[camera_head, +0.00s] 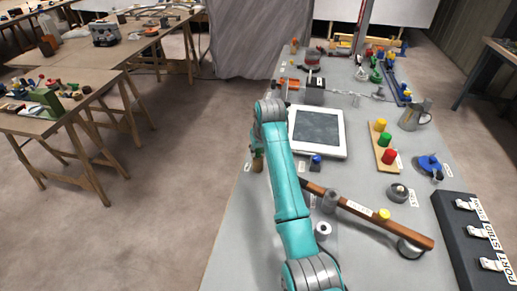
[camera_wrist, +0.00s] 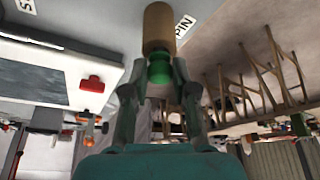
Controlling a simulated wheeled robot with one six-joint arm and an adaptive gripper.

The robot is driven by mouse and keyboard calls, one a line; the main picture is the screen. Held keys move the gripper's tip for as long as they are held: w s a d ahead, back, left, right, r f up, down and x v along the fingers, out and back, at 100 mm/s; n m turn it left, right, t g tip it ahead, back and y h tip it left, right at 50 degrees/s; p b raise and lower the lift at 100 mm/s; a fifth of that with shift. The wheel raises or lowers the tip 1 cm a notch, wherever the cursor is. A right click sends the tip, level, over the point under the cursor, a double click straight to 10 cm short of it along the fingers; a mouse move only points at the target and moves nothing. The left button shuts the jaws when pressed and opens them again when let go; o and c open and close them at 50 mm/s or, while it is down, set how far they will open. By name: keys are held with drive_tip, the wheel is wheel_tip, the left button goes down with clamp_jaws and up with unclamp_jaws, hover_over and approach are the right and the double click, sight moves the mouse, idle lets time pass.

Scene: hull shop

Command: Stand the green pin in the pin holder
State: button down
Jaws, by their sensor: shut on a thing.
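The green pin (camera_wrist: 159,70) is between the two fingers of my gripper (camera_wrist: 158,76) in the wrist view. My gripper is shut on it. A tan cylinder (camera_wrist: 158,26), beside a label reading PIN, lines up with the end of the green pin and looks like the pin holder. The green pin meets the cylinder's end; how deep it sits inside is hidden. In the head view the tan cylinder (camera_head: 258,164) stands at the bench's left edge, with a little green (camera_head: 257,150) above it, partly hidden by my arm.
A white-framed dark panel (camera_head: 343,116) lies right of the cylinder. A small blue piece (camera_head: 316,160) stands in front of it. A board (camera_head: 393,168) holds yellow, green and red pieces. A long brown bar (camera_head: 350,206) lies across the bench. Open floor lies left of the bench.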

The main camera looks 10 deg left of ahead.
drive_tip(key=shift+f, duration=0.1)
idle(0.3)
drive_tip(key=shift+c, duration=2.2)
unclamp_jaws()
drive_tip(key=shift+r, duration=4)
